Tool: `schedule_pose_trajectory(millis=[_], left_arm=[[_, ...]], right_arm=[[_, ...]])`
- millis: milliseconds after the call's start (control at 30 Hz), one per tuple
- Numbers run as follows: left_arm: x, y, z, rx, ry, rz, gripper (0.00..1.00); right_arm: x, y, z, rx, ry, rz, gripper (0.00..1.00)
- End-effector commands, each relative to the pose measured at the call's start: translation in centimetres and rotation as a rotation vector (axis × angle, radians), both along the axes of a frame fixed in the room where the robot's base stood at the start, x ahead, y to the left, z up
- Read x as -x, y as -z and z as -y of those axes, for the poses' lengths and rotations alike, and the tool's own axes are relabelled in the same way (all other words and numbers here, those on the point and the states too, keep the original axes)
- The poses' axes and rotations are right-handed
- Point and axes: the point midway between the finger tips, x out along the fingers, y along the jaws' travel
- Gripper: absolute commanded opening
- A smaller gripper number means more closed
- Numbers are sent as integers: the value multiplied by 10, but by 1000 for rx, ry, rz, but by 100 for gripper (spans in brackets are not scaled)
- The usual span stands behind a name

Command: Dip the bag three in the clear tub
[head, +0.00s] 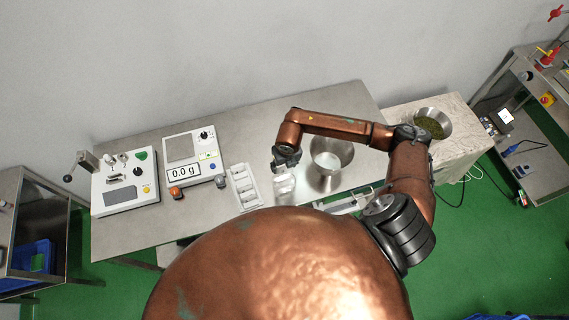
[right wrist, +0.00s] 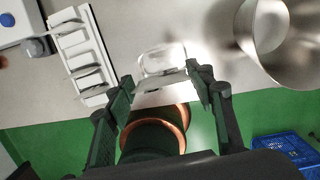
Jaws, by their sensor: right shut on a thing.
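My right gripper (head: 286,160) hangs over the steel table, just above and behind the clear tub (head: 284,189). In the right wrist view, the clear tub (right wrist: 163,58) lies just beyond the fingertips (right wrist: 160,84). The fingers stand well apart but are shut on a pale, thin bag (right wrist: 160,87), which is hard to make out against the tub and table. Whether the bag touches the tub cannot be told. A white slotted tray (head: 233,172) stands left of the tub; it also shows in the right wrist view (right wrist: 54,20), with thin pieces in its slots. My left gripper is out of view.
A steel bowl (head: 345,150) stands close right of the tub. A scale (head: 181,150) reading 0.0 g and a white machine with a lever (head: 124,190) stand left. The table's back strip is clear.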

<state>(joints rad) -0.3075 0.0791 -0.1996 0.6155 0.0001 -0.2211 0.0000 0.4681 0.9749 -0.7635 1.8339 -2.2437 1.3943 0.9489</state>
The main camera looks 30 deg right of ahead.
Motion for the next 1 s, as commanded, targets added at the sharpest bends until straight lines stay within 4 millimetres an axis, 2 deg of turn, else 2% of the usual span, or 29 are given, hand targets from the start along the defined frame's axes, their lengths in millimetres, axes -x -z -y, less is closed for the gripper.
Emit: schedule_pose_trajectory(millis=[400,1000], left_arm=[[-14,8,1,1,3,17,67],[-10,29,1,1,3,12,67]], right_arm=[[1,15,0,-1,9,-1,44],[1,49,0,-1,8,-2,44]])
